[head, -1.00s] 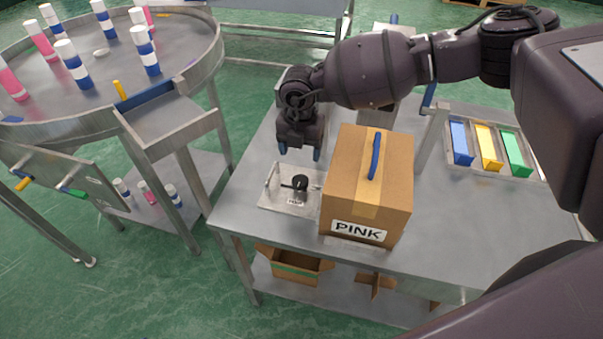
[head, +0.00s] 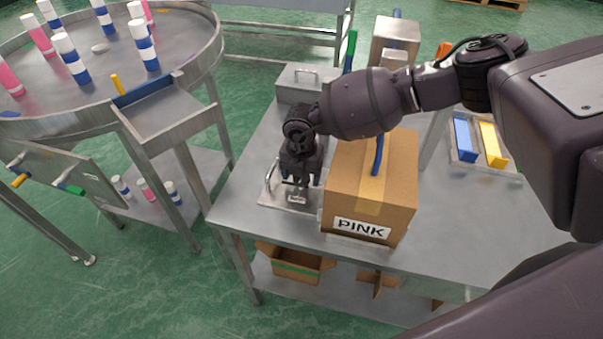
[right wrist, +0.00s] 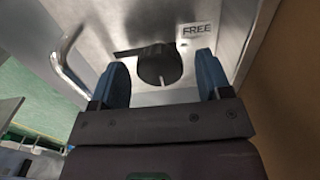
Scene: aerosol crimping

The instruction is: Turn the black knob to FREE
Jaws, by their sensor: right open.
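The black knob (right wrist: 160,66) sits on a metal plate (right wrist: 222,58) in the right wrist view, with a bar sticking out to its left. A FREE label (right wrist: 197,31) is on the plate to the upper right of the knob. My right gripper (right wrist: 162,82) is open, its two blue fingertips on either side of the knob; I cannot tell whether they touch it. In the head view my right gripper (head: 302,180) is over the plate (head: 272,196) and hides most of the knob. My left gripper is not in view.
A cardboard box marked PINK (head: 372,185) stands close to the right of the plate. A bent metal handle (head: 269,174) rises at the plate's left side. A round table (head: 100,75) with several bottles stands left.

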